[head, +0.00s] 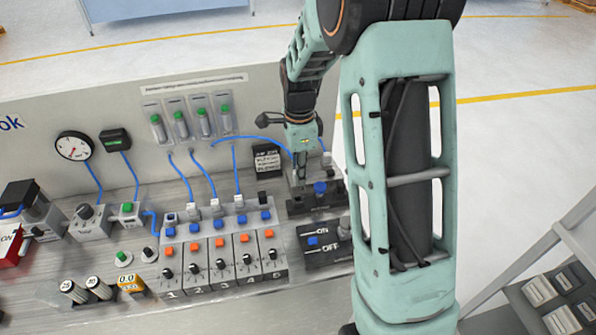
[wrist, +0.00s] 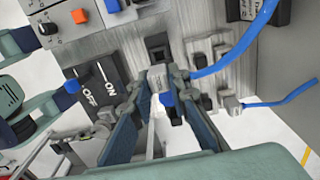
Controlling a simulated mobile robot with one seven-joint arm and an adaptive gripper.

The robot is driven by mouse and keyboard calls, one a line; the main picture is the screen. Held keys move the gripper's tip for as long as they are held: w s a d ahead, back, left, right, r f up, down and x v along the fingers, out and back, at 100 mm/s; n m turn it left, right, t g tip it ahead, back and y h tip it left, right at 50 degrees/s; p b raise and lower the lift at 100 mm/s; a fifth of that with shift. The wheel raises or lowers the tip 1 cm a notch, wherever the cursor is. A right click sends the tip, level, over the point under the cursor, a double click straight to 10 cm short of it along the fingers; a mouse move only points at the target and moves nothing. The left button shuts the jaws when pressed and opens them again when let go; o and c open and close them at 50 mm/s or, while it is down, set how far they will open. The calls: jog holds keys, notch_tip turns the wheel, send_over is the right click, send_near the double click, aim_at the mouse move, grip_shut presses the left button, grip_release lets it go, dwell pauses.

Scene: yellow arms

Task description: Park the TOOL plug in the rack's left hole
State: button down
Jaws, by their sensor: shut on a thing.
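My gripper (head: 301,185) points down at the right end of the bench in the head view. In the wrist view my gripper (wrist: 158,84) is shut on a small grey plug (wrist: 156,73) with blue below it. A blue hose (head: 250,138) runs to the gripper; in the wrist view a blue hose (wrist: 238,45) ends beside the right finger. I take the held plug for the TOOL plug, but no label on it is readable. A dark fixture (head: 330,203) with a blue plug-like part lies under the gripper. The rack's left hole cannot be made out.
An ON/OFF block (head: 322,243) stands in front of the gripper. Several numbered valve modules (head: 220,258) with hoses are to its left. A small sign (head: 268,160) and the back panel (head: 245,95) stand behind. A grey connector (wrist: 231,104) with another hose is near the right finger.

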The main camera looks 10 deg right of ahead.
jog(key=shift+f+b, duration=1.95)
jog(key=shift+f, duration=0.9)
jog(key=shift+f+b, duration=0.8)
jog(key=shift+f, duration=0.25)
jog(key=c, duration=1.8)
grip_release()
jog(key=shift+o, duration=0.2)
notch_tip(320, 180, up, 9)
jog(key=p, duration=0.6)
jog(key=shift+r, duration=0.15)
